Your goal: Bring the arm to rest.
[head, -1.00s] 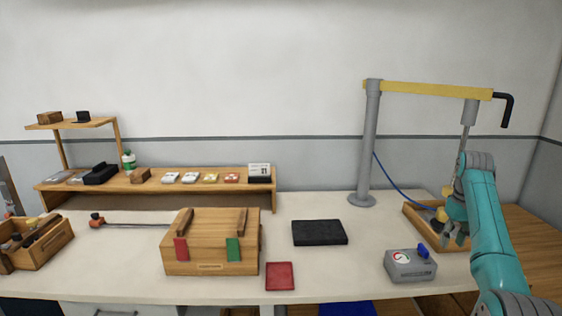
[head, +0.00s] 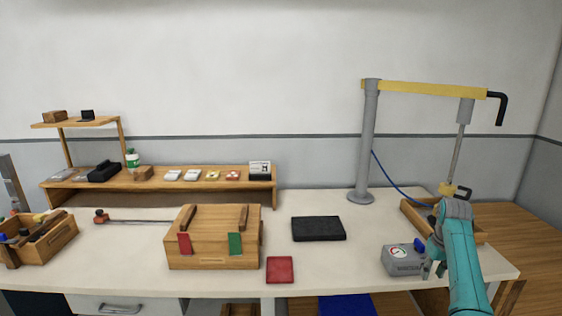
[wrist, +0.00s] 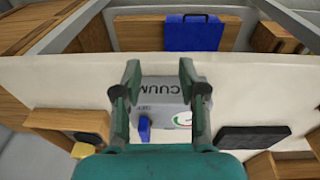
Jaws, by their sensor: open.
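My teal arm stands at the right of the head view, with my gripper (head: 434,268) low by the bench's front right part. In the wrist view my gripper (wrist: 160,95) is open, its two fingers apart with nothing held between them. Beyond the fingers is the grey vacuum box (wrist: 165,95) with a gauge and a blue knob. In the head view the same grey box (head: 398,260) sits on the bench just left of my gripper. I cannot tell whether a finger touches it.
A grey post (head: 367,150) carries a yellow boom (head: 425,89) with a hanging rod (head: 458,155) above a wooden tray (head: 415,213), close behind my arm. A black pad (head: 319,229), red pad (head: 280,270) and wooden box (head: 213,250) lie left. Bare bench (head: 345,270) lies between.

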